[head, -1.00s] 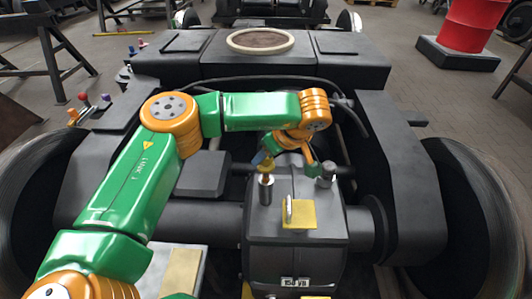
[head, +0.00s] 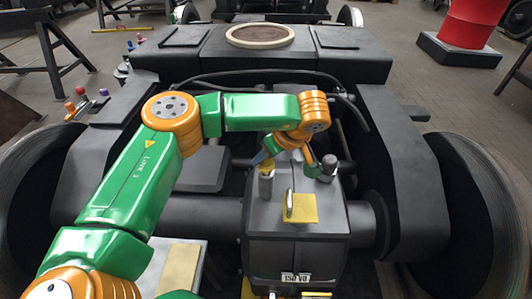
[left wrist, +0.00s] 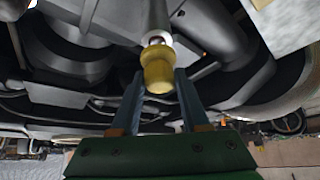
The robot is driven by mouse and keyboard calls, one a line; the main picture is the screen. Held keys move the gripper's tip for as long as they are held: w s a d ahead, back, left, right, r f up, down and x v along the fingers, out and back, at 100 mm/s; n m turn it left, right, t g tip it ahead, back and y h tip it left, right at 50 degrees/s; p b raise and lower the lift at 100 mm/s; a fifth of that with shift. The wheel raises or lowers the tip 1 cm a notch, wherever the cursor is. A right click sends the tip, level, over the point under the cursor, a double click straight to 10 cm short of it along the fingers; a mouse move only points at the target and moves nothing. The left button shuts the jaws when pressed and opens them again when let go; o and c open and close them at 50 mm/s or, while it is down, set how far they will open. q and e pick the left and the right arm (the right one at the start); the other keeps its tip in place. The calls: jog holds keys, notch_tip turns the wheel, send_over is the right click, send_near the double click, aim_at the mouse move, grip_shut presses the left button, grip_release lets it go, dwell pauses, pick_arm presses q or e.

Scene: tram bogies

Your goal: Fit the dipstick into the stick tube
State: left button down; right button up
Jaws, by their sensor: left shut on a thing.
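The dipstick's yellow head (left wrist: 158,70) sits between the two blue fingers of my left gripper (left wrist: 157,100), which is shut on it. In the head view the yellow head (head: 268,165) shows just above the grey stick tube (head: 266,185), which stands upright on the dark gear case (head: 300,240). The tube also shows in the left wrist view (left wrist: 155,15), in line with the dipstick head. The head is at the tube's mouth, and the stick below it is hidden, apparently inside the tube. My left gripper (head: 263,158) partly covers the mouth. My right gripper is not in view.
A yellow plate with a silver handle (head: 300,208) and a dark knob (head: 328,168) are on the case near the tube. Black bogie frame beams and large wheels (head: 485,200) surround it. A red drum (head: 472,22) stands far right.

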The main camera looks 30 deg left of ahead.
pick_arm(q)
jog(key=shift+f+b, duration=0.75)
jog(key=shift+f, duration=0.5)
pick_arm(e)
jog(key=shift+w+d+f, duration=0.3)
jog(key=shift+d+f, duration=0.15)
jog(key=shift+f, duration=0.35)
pick_arm(q)
jog(key=shift+c, duration=1.6)
grip_release()
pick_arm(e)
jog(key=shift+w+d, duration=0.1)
pick_arm(q)
jog(key=v, duration=0.7)
jog(key=shift+p, duration=0.45)
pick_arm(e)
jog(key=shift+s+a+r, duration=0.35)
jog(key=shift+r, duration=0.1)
